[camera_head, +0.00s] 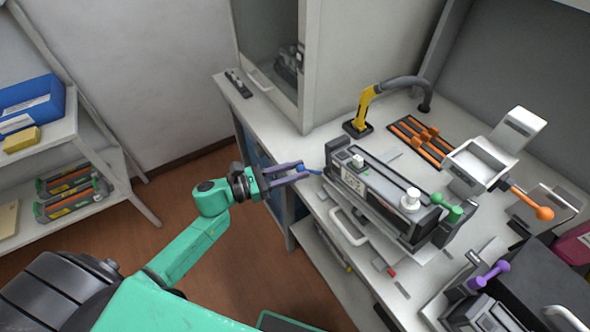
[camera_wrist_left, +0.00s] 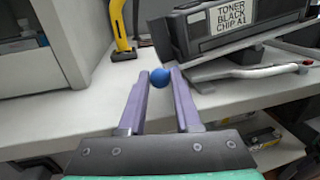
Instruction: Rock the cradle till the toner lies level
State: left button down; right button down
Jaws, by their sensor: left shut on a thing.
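A dark grey toner cartridge (camera_head: 385,185) lies in the grey cradle (camera_head: 372,215) on the bench. Its label in the left wrist view (camera_wrist_left: 245,18) reads "TONER BLACK CHIP A1". The cartridge and cradle look tilted there, over a pale base. My left gripper (camera_head: 306,170) is at the cradle's left end, its purple fingers shut on a blue ball knob (camera_wrist_left: 160,77). The knob sits between the fingertips; its link to the cradle is mostly hidden. The toner inside the cartridge cannot be seen. My right gripper is not in view.
A yellow nozzle with a dark hose (camera_head: 362,105) stands behind the cartridge. An orange-handled press (camera_head: 480,160) and a purple-knobbed device (camera_head: 485,280) stand to the right. A shelf (camera_head: 85,155) with more cartridges is at the left. The bench's front edge lies below the gripper.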

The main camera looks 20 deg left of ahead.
pick_arm(q)
notch_tip(320, 180, up, 3)
jog(key=shift+m+y+b, duration=0.3)
jog(key=shift+m+b, duration=0.25)
jog(key=shift+m, duration=0.45)
jog(key=shift+r, duration=0.35)
jog(key=c, duration=0.6)
grip_release()
